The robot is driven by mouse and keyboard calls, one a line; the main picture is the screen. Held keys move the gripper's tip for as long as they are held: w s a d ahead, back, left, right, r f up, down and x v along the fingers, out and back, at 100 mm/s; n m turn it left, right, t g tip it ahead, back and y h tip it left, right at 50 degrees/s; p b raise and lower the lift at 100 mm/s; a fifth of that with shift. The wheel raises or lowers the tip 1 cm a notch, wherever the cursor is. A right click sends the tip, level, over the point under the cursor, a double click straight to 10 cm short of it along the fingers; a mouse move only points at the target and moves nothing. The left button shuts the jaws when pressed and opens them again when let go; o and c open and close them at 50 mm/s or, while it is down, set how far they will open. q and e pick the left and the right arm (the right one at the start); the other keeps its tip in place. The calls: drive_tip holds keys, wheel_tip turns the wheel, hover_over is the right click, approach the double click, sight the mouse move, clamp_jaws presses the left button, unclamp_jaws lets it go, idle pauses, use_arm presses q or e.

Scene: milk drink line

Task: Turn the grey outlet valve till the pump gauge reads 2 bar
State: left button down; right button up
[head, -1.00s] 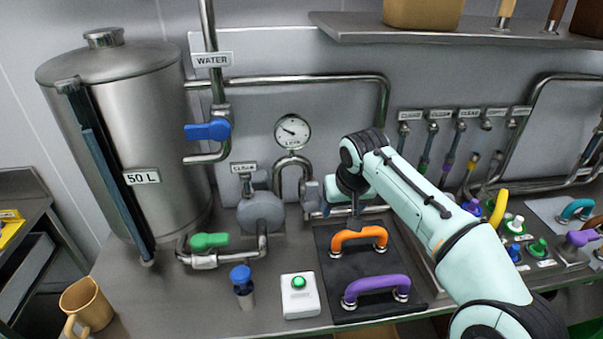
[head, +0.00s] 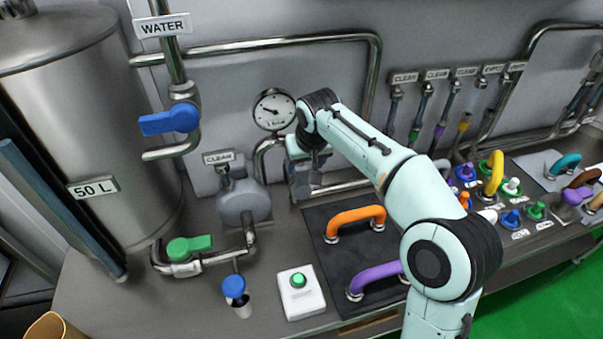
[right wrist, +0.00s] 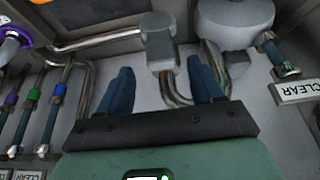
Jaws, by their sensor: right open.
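The grey outlet valve (right wrist: 157,48) is a blocky grey handle on a bent steel pipe. In the right wrist view it lies ahead of and between my right gripper's two dark fingers (right wrist: 160,65), with space visible on both sides. My right gripper is open and holds nothing. In the head view my right gripper (head: 306,160) is above and close against the valve (head: 304,185) and partly hides it. The round white pump gauge (head: 274,110) is just left of the gripper; its needle points to the upper left, but its numbers are too small to read. My left gripper is out of view.
A rounded grey pump body (head: 243,203) sits left of the valve. An orange handle (head: 355,218) and a purple handle (head: 375,277) stand on a black mat in front. A steel tank (head: 90,130), blue valve (head: 170,119) and green valve (head: 189,247) are to the left.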

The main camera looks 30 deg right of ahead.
sight(302, 170)
drive_tip(key=x, duration=0.6)
drive_tip(key=shift+w+f, duration=0.1)
drive_tip(key=shift+w, duration=0.15)
drive_tip(key=shift+c, duration=0.3)
clamp_jaws()
